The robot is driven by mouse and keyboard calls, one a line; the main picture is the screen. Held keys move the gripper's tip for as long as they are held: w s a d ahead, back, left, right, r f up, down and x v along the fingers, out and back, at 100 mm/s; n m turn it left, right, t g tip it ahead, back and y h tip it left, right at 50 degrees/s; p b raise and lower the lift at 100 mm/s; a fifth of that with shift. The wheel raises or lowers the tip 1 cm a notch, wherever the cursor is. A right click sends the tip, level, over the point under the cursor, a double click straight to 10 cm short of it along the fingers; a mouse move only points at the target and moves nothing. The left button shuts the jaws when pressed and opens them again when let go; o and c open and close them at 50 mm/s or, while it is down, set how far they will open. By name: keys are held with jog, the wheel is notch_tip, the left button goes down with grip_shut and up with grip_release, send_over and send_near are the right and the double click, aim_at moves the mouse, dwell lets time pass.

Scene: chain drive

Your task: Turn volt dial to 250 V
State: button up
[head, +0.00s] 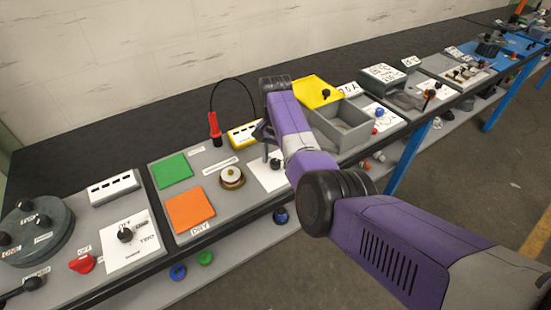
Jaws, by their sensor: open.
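My gripper (264,134) is seen partly at the left side of my purple forearm, above the bench. My arm hides much of it. A white dial card with a dark knob (275,163) lies just below it in the picture, partly covered by my arm. Its lettering is too small to read, so I cannot tell for sure that it is the volt dial. A gap or contact between gripper and knob cannot be made out. A yellow-framed meter (243,134) stands just left of the gripper.
A red probe (214,128) with a black looped cable stands behind a green pad (171,170) and an orange pad (190,209). A brass-rimmed knob (232,177) sits between. A grey open bin (345,125) and a yellow panel (317,91) are right of my arm.

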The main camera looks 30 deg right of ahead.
aim_at(276, 161)
notch_tip(276, 161, up, 8)
jog(key=shift+f+b, duration=0.15)
jog(key=shift+b, duration=0.35)
